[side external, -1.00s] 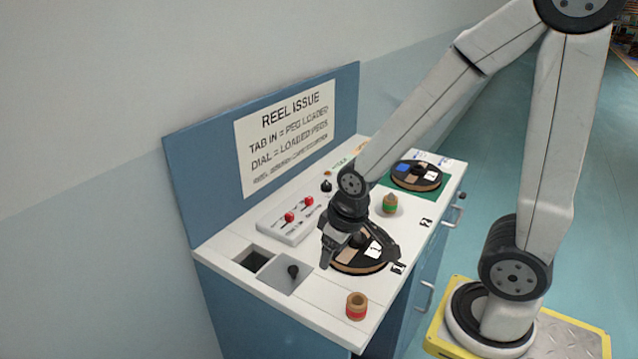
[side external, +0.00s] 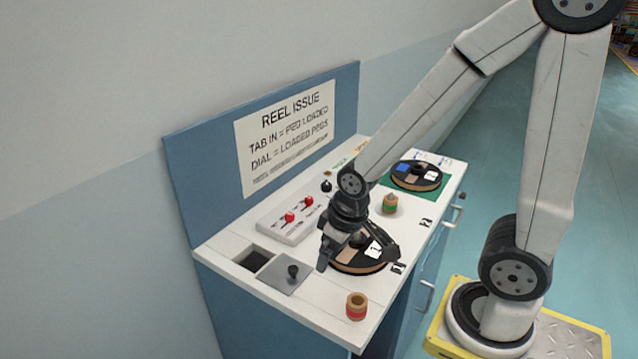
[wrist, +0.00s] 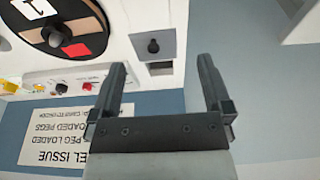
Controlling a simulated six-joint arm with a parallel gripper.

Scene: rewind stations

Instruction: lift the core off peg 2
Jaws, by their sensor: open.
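My gripper (side external: 358,262) is open and empty, fingers spread above a black-topped reel (side external: 352,266) with a white card and a tan patch. In the wrist view my gripper's fingers (wrist: 163,62) are wide apart with nothing between them. The same reel (wrist: 60,22) shows at top left there, off to the side of the fingers. A tan core with a green band (side external: 390,204) stands on a round white base behind the gripper. A tan core with a red band (side external: 356,307) stands upright near the front corner.
A square hole (side external: 254,260) and a grey plate with a black knob (side external: 284,273) lie left of the gripper. A panel with red-knobbed sliders (side external: 289,228) is behind. Another reel (side external: 416,176) lies on a green mat at the far end. A sign board (side external: 290,140) stands along the back.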

